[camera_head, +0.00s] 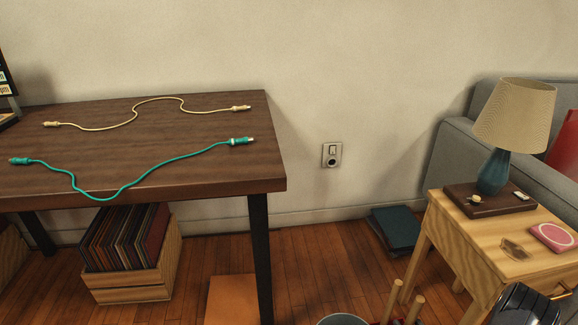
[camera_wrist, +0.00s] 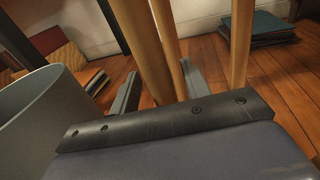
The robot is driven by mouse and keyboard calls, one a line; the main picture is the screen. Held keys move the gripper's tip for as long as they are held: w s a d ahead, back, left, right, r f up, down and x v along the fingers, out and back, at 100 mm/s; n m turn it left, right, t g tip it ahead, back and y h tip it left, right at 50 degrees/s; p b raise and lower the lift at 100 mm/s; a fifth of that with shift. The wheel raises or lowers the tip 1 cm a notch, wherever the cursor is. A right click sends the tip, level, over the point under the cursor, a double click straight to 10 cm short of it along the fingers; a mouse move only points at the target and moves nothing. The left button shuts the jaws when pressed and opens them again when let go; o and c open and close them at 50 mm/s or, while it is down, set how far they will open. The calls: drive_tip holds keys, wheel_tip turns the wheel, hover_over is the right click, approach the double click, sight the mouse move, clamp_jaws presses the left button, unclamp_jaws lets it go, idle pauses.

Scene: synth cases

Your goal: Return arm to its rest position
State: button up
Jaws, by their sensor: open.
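My gripper (camera_wrist: 160,88) shows in the wrist view with its two grey fingers apart, so it is open. Nothing is seen held in it. Pale wooden legs or posts (camera_wrist: 150,50) rise just beyond and between the fingers; I cannot tell whether they touch. In the head view a dark, shiny part at the bottom right corner, in front of the side table, looks like part of my arm; the rest of the arm is out of view.
A grey bin (camera_wrist: 38,125) stands close at left of my gripper. The wooden side table (camera_head: 470,238) carries a lamp (camera_head: 515,115) and a pink item (camera_head: 553,236). A dark desk (camera_head: 200,182) holds a teal cable (camera_head: 150,172) and a cream cable (camera_head: 130,118). Books (camera_head: 396,229) lie by the wall.

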sight(419, 306)
drive_tip(key=shift+s, duration=0.15)
drive_tip(key=f+p+v, duration=0.1)
drive_tip(key=p+v, duration=0.2)
drive_tip(key=v, duration=0.8)
drive_tip(key=r+b+x, duration=0.1)
drive_tip(key=b+x, duration=0.2)
drive_tip(key=x, duration=0.8)
wheel_tip(419, 306, up, 11)
drive_tip(key=p, duration=0.5)
drive_tip(key=shift+f, duration=0.2)
drive_tip(key=shift+w+a+r, duration=0.5)
drive_tip(key=shift+w, duration=0.05)
